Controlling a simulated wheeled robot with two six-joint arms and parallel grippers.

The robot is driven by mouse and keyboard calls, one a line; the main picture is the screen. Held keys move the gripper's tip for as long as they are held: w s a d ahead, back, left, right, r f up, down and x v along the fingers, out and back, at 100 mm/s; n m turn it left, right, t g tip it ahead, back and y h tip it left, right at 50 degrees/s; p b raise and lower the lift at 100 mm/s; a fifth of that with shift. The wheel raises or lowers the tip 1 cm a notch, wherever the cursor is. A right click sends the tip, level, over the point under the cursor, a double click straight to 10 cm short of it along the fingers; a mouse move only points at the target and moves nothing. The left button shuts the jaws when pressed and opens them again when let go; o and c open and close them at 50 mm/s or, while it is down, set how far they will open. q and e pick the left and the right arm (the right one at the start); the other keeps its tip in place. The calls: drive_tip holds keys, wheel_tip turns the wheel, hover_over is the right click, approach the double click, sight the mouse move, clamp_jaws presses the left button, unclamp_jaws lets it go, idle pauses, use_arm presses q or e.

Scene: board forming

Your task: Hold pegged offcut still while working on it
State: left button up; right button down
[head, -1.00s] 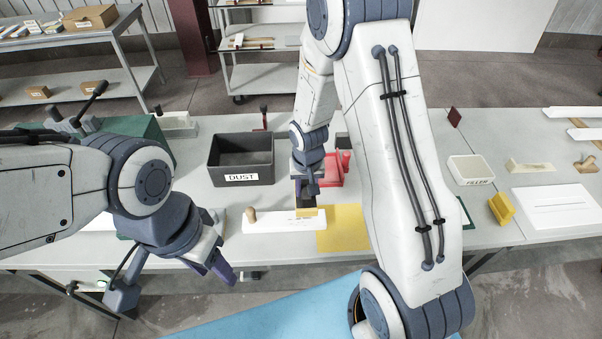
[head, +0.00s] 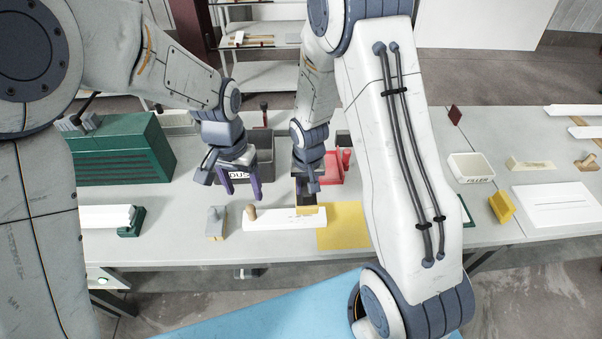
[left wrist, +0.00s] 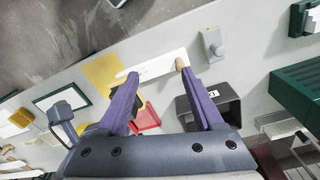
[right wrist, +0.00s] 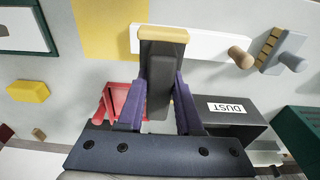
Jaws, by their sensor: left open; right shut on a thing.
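The offcut (head: 285,222) is a flat white board on the table. A wooden peg (head: 251,213) stands near its left end, also seen in the left wrist view (left wrist: 180,63). My right gripper (head: 307,190) is shut on a dark block with a tan end (right wrist: 160,75); the tan end is at the offcut's back edge, and I cannot tell if it presses on it. My left gripper (head: 243,192) is open and empty above the table, in front of the dust bin and behind the peg. In the left wrist view its fingers (left wrist: 158,80) point towards the offcut, with the peg by one fingertip.
The black dust bin (head: 262,160) stands behind my left gripper. A grey knobbed tool (head: 215,224) lies left of the offcut, a yellow sheet (head: 342,228) right of it. A red tray (head: 332,170) is behind my right gripper; a green box (head: 120,150) stands left.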

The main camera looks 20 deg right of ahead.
use_arm(q)
approach(250, 208)
drive_tip(key=shift+d, duration=0.15)
wheel_tip(250, 208, down, 12)
drive_tip(key=shift+f, duration=0.1)
idle(0.3)
clamp_jaws()
drive_tip(key=shift+f, duration=0.1)
idle(1.2)
